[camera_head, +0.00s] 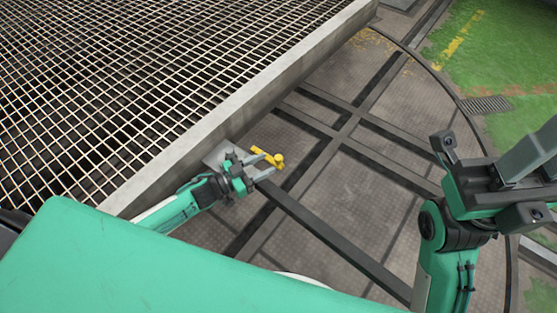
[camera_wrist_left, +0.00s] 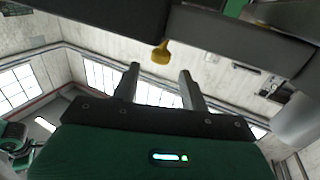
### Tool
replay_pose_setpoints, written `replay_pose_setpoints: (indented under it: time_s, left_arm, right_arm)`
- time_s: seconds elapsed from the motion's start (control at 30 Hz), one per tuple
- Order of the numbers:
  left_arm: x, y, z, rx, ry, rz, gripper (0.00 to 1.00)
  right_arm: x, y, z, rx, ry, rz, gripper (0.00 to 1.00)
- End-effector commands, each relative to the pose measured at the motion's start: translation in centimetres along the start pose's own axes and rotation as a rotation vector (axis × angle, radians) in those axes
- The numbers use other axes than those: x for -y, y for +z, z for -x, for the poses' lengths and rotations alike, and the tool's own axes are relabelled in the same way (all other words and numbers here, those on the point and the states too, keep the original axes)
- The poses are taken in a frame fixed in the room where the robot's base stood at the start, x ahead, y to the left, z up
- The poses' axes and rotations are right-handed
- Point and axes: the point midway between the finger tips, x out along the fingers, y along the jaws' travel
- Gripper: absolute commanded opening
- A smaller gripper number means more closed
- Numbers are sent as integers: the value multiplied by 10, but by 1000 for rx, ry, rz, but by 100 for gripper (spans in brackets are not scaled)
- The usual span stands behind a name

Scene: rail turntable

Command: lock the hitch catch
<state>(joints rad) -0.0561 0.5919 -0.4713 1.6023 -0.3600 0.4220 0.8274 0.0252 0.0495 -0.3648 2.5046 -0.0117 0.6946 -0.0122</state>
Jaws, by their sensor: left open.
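The yellow hitch catch (camera_head: 278,160), a short bar with a rounded knob, is beside the edge of the grated platform in the head view. Its yellow knob (camera_wrist_left: 160,53) hangs below a dark beam in the left wrist view. My left gripper (camera_head: 265,166) is open at the catch, its fingertips close to the knob. In the left wrist view the two fingers (camera_wrist_left: 158,80) stand apart, with the knob showing between their tips. I cannot tell whether they touch it. My right gripper (camera_head: 532,155) is at the right edge, far from the catch, and its jaw opening is unclear.
The grated platform (camera_head: 130,80) with its grey side beam (camera_head: 225,112) fills the upper left, close to my left arm. Dark rails (camera_head: 330,235) cross the round turntable floor (camera_head: 365,190). The floor between my arms is clear. Grass (camera_head: 490,60) lies beyond.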

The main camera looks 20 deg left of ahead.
Motion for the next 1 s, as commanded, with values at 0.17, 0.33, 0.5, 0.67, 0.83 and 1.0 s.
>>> replay_pose_setpoints:
  time_s: [0.17,0.33,0.5,0.67,0.83,1.0]
  left_arm:
    - [1,2,-34,-3,0,-2,44]
    - [0,2,-52,0,-1,0,44]
    - [0,0,-59,0,0,-1,44]
    - [0,0,-59,1,-1,-1,44]
    - [0,0,-59,1,-1,-1,27]
    - [0,0,-59,1,-1,-1,0]
  right_arm:
    - [6,1,-1,-23,-9,-19,29]
    - [10,2,-4,-34,-15,-31,29]
    - [11,2,-6,-37,-17,-35,29]
    - [11,2,-7,-37,-18,-36,29]
    - [11,2,-7,-38,-18,-36,29]
    - [11,2,-7,-38,-18,-36,29]
